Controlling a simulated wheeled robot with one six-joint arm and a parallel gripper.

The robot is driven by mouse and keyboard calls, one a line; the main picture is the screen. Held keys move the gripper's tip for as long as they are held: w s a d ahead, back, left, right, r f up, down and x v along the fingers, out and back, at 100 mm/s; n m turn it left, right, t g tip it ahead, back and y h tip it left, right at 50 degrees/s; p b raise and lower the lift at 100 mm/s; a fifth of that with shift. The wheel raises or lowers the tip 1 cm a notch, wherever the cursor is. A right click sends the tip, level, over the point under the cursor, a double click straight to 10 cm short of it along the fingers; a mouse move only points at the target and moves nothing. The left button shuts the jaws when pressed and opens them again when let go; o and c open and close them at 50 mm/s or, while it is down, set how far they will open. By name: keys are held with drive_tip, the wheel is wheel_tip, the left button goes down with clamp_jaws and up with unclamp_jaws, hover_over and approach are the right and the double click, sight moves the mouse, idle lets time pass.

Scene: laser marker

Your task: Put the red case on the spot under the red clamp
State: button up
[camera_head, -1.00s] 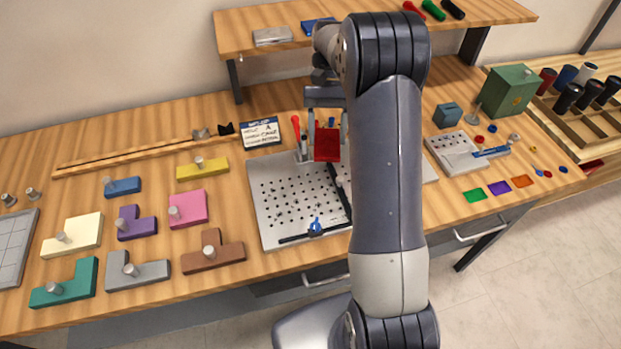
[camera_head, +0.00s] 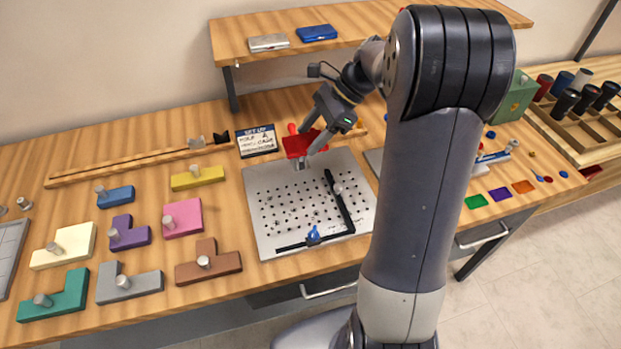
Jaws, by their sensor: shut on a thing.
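The red case (camera_head: 296,146) is held in my gripper (camera_head: 311,134), which is shut on it. The case looks tilted and sits over the back edge of the grey perforated plate (camera_head: 262,232). I cannot tell how high it is above the plate. A small red tip (camera_head: 292,128), seemingly the red clamp's handle, shows just behind the case. The rest of that clamp and the spot under it are mostly hidden by the case and gripper.
A set-up card (camera_head: 257,140) stands left of the case. A shelf (camera_head: 222,47) behind bears a silver case (camera_head: 268,43) and a blue case (camera_head: 317,33). Several knobbed blocks, such as a pink one (camera_head: 183,218), lie at left.

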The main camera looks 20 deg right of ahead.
wheel_tip(320, 180, down, 14)
drive_tip(key=shift+f+p, duration=0.1)
drive_tip(key=shift+p, duration=0.35)
drive_tip(key=shift+f, duration=0.1)
drive_tip(key=o, duration=0.8)
drive_tip(key=b+v, duration=0.1)
drive_tip(key=v, duration=1.1)
